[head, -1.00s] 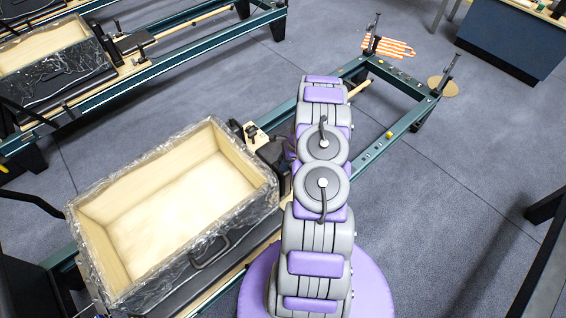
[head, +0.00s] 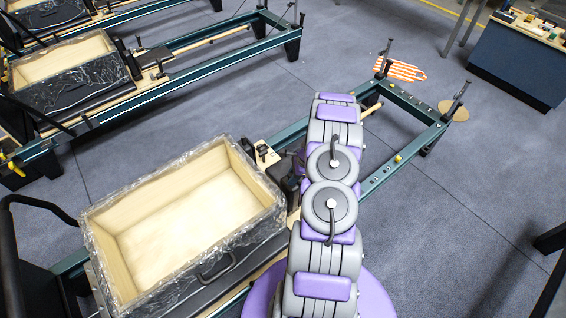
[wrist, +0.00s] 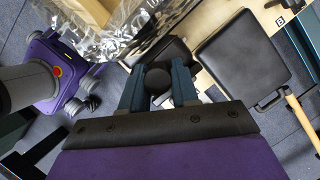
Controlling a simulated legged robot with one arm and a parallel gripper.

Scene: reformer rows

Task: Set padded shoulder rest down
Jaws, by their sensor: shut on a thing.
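In the wrist view my gripper (wrist: 157,92) has its two teal fingers closed around a dark, rounded part. A black padded shoulder rest (wrist: 168,50) shows just beyond the fingers, partly covered by them, and that rounded part appears to belong to it. Its underside and exact contact with the reformer are hidden. A second black pad (wrist: 243,58) lies to the right, apart from the fingers, beside pale wood. In the head view my arm hides the gripper, and black parts (head: 286,178) show beside the arm on the reformer (head: 410,152).
A wooden box (head: 190,218) wrapped in clear plastic stands on the reformer, left of my arm. Another reformer with a similar box (head: 70,80) is at the upper left. A striped orange item (head: 402,70) and a round tan disc (head: 454,110) lie beyond the frame's end.

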